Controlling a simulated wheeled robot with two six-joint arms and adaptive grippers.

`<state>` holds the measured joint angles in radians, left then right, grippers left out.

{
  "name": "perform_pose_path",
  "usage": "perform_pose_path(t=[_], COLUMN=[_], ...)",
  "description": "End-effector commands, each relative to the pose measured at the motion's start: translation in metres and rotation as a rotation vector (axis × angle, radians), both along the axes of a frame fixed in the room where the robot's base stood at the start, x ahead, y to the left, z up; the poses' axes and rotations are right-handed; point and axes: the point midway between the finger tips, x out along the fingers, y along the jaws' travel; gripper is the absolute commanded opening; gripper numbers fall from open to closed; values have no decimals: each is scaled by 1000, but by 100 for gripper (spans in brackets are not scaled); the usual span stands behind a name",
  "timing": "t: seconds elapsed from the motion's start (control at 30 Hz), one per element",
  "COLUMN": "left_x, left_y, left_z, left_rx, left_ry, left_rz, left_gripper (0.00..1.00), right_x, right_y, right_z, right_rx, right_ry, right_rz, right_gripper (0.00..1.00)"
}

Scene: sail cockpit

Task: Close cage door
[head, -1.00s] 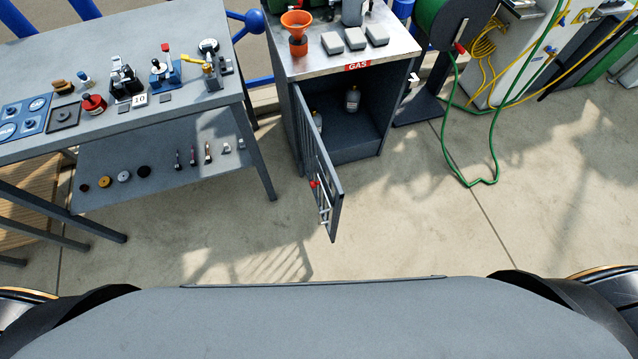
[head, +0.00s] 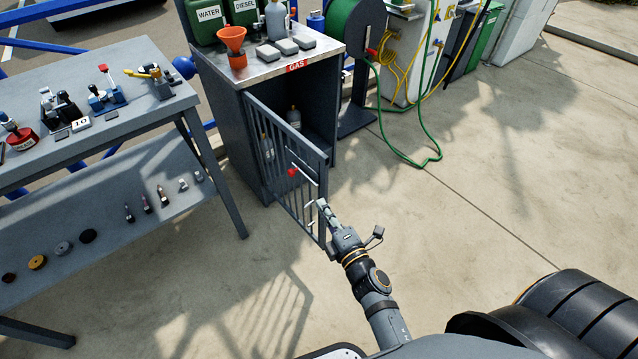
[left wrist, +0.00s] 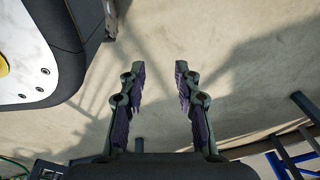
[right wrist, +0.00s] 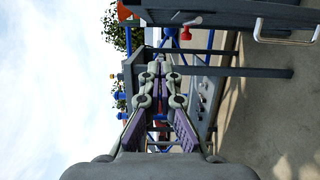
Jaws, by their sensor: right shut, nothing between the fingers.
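The grey barred cage door (head: 272,160) stands open at the front of the GAS cabinet (head: 222,120). It has a red latch knob (head: 292,172) and a silver handle (head: 309,176). Bottles show inside the cabinet. My right gripper (head: 322,206) is shut and empty, close to the door's free edge; I cannot tell whether it touches. In the right wrist view its closed fingers (right wrist: 160,66) point toward grey bars, and the red knob (right wrist: 185,34) shows above right. My left gripper (left wrist: 156,72) is open and empty over the floor; it is outside the head view.
A grey workbench (head: 130,125) with tools and a lower shelf (head: 110,225) stands left of the cabinet. An orange funnel (head: 231,40) and grey blocks sit on the cabinet top. A green hose (head: 405,155) loops on the floor at right. The right floor is mostly clear.

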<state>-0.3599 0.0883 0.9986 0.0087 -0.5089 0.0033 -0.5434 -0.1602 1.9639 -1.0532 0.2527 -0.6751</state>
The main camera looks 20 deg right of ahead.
Motion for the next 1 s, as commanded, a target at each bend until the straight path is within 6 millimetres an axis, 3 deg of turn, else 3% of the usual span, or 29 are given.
perform_pose_path(t=[0.43,0.7,1.0], left_x=[-16,-11,-9], left_y=[1,0,0], left_z=[-2,-2,-1], left_rx=[0,-1,-1], left_ry=[6,6,3], left_rz=[-1,0,0], left_gripper=[32,32,32], right_x=[93,102,104], right_y=[13,-21,-25], right_z=[1,-1,-1], right_rx=[1,2,4], right_ry=[-2,2,3], right_rz=[0,0,-1], right_gripper=[0,0,0])
